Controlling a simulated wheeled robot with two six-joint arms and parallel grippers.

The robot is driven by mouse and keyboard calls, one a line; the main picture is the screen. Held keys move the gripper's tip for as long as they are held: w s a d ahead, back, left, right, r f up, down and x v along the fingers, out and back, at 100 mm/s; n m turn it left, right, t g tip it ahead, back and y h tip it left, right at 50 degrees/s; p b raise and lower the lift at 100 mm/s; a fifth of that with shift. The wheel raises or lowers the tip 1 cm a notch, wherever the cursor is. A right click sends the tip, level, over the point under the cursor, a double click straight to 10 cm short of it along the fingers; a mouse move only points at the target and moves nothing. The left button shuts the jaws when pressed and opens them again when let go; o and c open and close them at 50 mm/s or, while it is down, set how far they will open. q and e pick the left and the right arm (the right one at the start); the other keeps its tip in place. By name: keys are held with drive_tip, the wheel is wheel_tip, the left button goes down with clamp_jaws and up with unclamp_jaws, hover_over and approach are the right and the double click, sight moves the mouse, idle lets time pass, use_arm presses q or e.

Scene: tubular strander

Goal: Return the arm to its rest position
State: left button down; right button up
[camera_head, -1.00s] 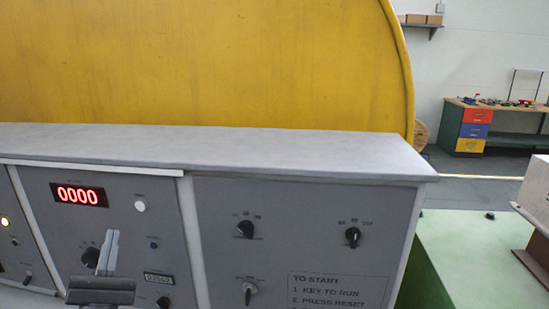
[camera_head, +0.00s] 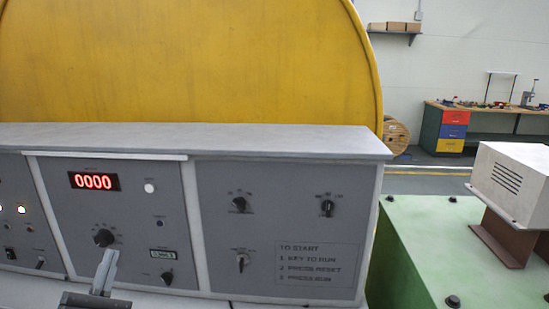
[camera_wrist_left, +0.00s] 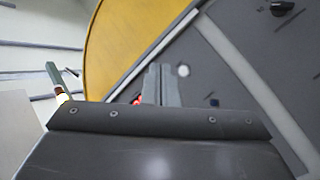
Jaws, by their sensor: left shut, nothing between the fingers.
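My left gripper (camera_head: 106,272) shows at the bottom left of the head view, in front of the grey control panel (camera_head: 172,232). Its fingers are shut with nothing between them, and they appear apart from the panel. In the left wrist view the shut fingers (camera_wrist_left: 161,84) point at the panel, which looks tilted there, and partly cover the red display. In the head view the red display (camera_head: 94,181) reads 0000. My right gripper is not in either view.
A large yellow guard (camera_head: 190,60) rises behind the panel's grey ledge (camera_head: 270,142). To the right are a green machine bed (camera_head: 440,235) and a white vented box (camera_head: 515,180) on brown supports. A workbench with coloured drawers (camera_head: 453,131) and a wooden reel (camera_head: 396,136) stand farther back.

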use_arm(q)
drive_tip(key=s+d+f+m+g+h, duration=0.1)
drive_tip(key=s+d+f+m+g, duration=0.15)
drive_tip(key=f+m+g, duration=0.4)
drive_tip(key=s+d+f+m+g, duration=0.2)
drive_tip(key=s+f+m+g, duration=0.2)
drive_tip(key=f+m, duration=0.55)
drive_tip(key=s+a+f+m+g+y, duration=0.2)
drive_tip(key=s+f+m+g, duration=0.35)
drive_tip(key=s, duration=0.55)
drive_tip(key=s+a+f+m+g+y, duration=0.25)
drive_tip(key=s+f+g, duration=0.45)
drive_tip(key=s, duration=0.4)
wheel_tip(320, 180, down, 28)
drive_tip(key=s+f+g, duration=0.1)
drive_tip(key=s+f, duration=1.3)
drive_tip(key=shift+s+d+f+h+b, duration=0.15)
drive_tip(key=shift+s+d+h+b, duration=0.1)
drive_tip(key=shift+s+h+b, duration=0.1)
